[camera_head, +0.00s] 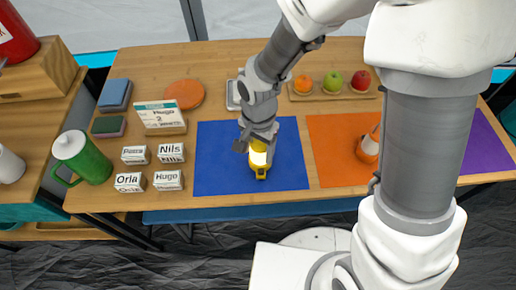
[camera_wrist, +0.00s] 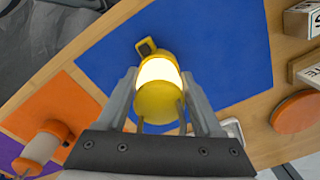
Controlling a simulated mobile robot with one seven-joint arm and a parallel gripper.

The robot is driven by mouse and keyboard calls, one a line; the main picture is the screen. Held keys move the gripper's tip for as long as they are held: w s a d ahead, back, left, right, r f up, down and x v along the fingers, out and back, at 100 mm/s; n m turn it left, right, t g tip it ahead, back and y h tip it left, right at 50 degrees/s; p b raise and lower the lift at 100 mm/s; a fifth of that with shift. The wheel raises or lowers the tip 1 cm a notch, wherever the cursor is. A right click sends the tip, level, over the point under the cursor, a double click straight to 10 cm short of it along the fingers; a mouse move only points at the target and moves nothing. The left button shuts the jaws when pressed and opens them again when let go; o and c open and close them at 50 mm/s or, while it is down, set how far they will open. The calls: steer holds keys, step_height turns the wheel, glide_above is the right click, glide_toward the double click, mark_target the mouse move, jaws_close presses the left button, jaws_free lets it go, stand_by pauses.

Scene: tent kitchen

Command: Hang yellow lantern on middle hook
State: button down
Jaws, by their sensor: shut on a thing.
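The yellow lantern (camera_head: 260,172) stands over the blue mat (camera_head: 215,172) on the wooden table in the head view, with its pale lit middle showing. In the wrist view, the lantern (camera_wrist: 159,78) lies between the two fingers of my gripper (camera_wrist: 160,98), with its yellow handle pointing away from the gripper. My gripper (camera_head: 257,140) is shut on the lantern from above. Whether the lantern's base touches the mat, I cannot tell. No hook is seen in either view.
An orange lantern (camera_head: 369,146) stands on the orange mat (camera_head: 327,150), partly behind my arm. A purple mat (camera_head: 484,145) lies at the right. Name blocks (camera_head: 168,180), a sign (camera_head: 160,116) and a green jug (camera_head: 85,158) stand at the left. A fruit tray (camera_head: 308,94) lies at the back.

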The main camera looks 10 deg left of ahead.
mark_target(262, 144)
steer(key=shift+f+b, duration=0.25)
steer(key=shift+b, duration=0.05)
steer(key=shift+c, duration=0.2)
jaws_free()
steer(key=shift+r, duration=0.1)
steer(key=shift+r+p, duration=0.1)
steer(key=shift+p, duration=0.3)
step_height(262, 144, up, 17)
steer(key=p, duration=0.4)
steer(key=s+d+r+n+t, duration=0.2)
steer(key=s+d+r, duration=0.1)
steer(key=d+r, duration=0.4)
steer(key=s+d+r+n+t+p, duration=0.1)
steer(key=d+r, duration=0.5)
steer(key=d, duration=0.7)
steer(key=s+n+t, duration=0.1)
steer(key=s+t, duration=0.1)
steer(key=shift+s+d+r+t, duration=0.25)
steer(key=shift+s+r+t, duration=0.05)
steer(key=shift+s+r, duration=0.1)
steer(key=shift+o, duration=0.2)
step_height(262, 144, up, 5)
steer(key=p, duration=0.5)
steer(key=shift+r, duration=0.15)
